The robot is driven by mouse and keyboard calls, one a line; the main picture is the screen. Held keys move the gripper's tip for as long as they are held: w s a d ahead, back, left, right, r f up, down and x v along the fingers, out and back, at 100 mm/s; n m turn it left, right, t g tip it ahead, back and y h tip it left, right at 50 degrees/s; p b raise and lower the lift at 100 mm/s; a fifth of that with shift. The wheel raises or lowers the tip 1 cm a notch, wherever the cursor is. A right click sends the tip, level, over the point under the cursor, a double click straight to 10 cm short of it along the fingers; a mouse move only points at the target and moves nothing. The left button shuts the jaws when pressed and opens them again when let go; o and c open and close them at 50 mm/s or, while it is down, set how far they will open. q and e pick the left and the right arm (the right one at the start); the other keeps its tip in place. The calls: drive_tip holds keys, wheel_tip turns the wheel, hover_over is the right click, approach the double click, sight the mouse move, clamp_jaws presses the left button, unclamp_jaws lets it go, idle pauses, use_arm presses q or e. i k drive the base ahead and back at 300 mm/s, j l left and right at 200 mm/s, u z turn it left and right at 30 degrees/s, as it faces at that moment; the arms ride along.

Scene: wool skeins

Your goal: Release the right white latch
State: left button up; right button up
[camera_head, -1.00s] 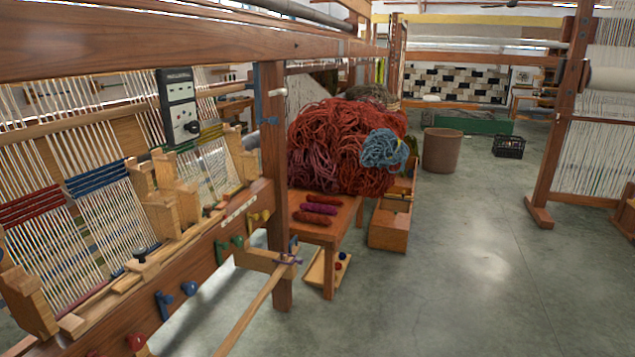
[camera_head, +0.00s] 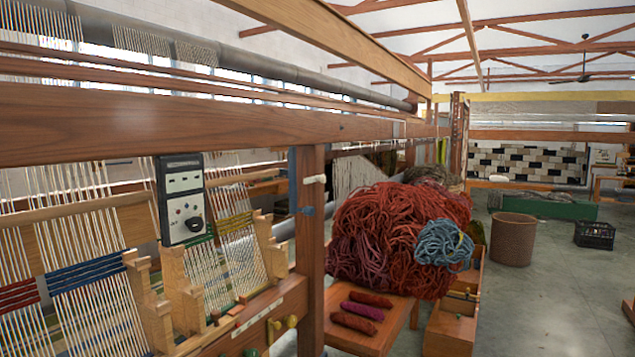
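One small white latch-like peg (camera_head: 315,179) shows on the upright wooden loom post (camera_head: 310,270), sticking out near the top of the post, just under the thick horizontal beam. A blue peg (camera_head: 307,210) sits a little below it on the same post. I cannot tell from this distance how the white peg is fastened. No second white latch is clear in the view. Neither of my grippers shows in the head view.
A control box (camera_head: 181,200) hangs on the loom left of the post. Behind the post, a big red wool heap (camera_head: 395,235) is on a low wooden table (camera_head: 375,338). A basket (camera_head: 513,238) and a black crate (camera_head: 594,234) stand on open floor at right.

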sight(319, 179)
drive_tip(key=i+l+z, duration=0.1)
drive_tip(key=i+l, duration=0.45)
drive_tip(key=i+l+z, duration=0.15)
drive_tip(key=i+l, duration=0.35)
drive_tip(key=i+l+z, duration=0.1)
drive_tip(key=i+l, duration=0.35)
drive_tip(key=i, duration=0.25)
drive_tip(key=i+l+z, duration=0.1)
drive_tip(key=i+l, duration=0.25)
drive_tip(key=i, duration=0.25)
